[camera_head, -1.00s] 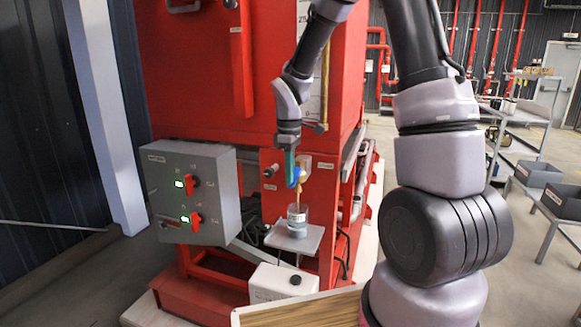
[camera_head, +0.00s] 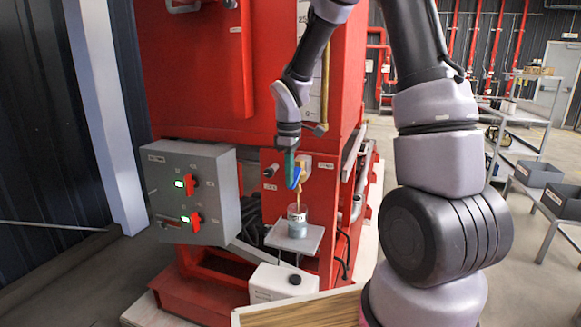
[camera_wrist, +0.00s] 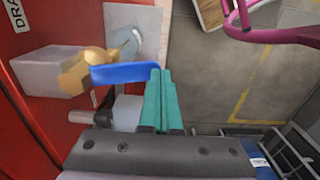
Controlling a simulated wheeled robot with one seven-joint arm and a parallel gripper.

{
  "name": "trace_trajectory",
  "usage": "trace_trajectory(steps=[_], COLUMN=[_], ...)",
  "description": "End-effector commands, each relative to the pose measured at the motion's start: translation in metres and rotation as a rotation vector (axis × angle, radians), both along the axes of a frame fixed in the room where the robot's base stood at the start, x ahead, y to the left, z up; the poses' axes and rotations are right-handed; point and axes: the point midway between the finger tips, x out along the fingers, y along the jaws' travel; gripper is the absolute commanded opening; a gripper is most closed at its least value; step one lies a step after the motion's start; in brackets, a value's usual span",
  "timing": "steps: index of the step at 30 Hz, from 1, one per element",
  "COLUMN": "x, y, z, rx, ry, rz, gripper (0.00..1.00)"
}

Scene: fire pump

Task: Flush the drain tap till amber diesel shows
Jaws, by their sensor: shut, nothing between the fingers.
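The drain tap is a brass tap (camera_head: 302,173) with a blue lever (camera_head: 296,177) on the red tank's lower panel. A thin amber stream (camera_head: 298,196) runs from it into a clear jar (camera_head: 297,212) with grey-blue contents. The jar stands on a small grey shelf (camera_head: 281,238). My gripper (camera_head: 290,181) is shut and empty at the blue lever. In the wrist view its teal fingertips (camera_wrist: 157,74) are at the free end of the lever (camera_wrist: 123,73), apparently touching. The brass body (camera_wrist: 82,74) lies to the left.
A grey control box (camera_head: 215,190) with red switches and green lights is left of the tap. A white container (camera_head: 278,284) stands below the shelf. A wooden top (camera_head: 300,312) is at the front. Carts with grey bins (camera_head: 540,173) stand at the right.

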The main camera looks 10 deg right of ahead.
Motion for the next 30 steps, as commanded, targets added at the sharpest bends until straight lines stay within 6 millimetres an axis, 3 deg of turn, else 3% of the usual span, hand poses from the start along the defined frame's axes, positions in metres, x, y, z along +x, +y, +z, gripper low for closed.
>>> trace_trajectory(steps=[30], x=[0.0], y=[0.0], z=[0.016], rx=[0.0], ry=[0.0], rz=[0.0], gripper=[0.0])
